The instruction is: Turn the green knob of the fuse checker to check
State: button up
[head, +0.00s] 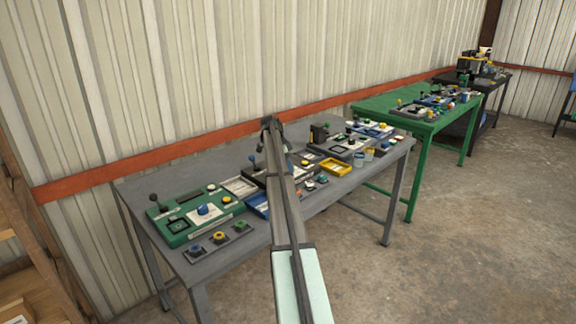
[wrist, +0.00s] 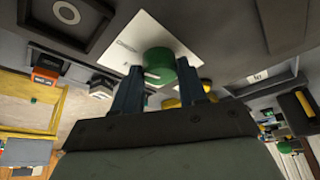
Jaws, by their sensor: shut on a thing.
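The green knob (wrist: 160,63) sits on a white label plate (wrist: 128,32) in the wrist view. A pale pointer line shows on the knob's near left side. Small lettering on the plate, at the left of the knob, is too blurred to read surely. My gripper (wrist: 158,79) has one finger on each side of the knob and is shut on it. In the head view my arm crosses the grey table, and I cannot make out the knob or the fingertips there.
The grey table (head: 150,185) carries a green panel (head: 188,222) at the left, a yellow tray (head: 336,167) at the right and several other devices close together. A dark square frame (wrist: 72,20) lies left of the plate in the wrist view. A green table (head: 372,107) stands farther back.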

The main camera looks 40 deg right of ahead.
jog(key=o, duration=1.1)
jog(key=shift+c, duration=0.2)
jog(key=v, duration=1.4)
jog(key=shift+f, duration=0.1)
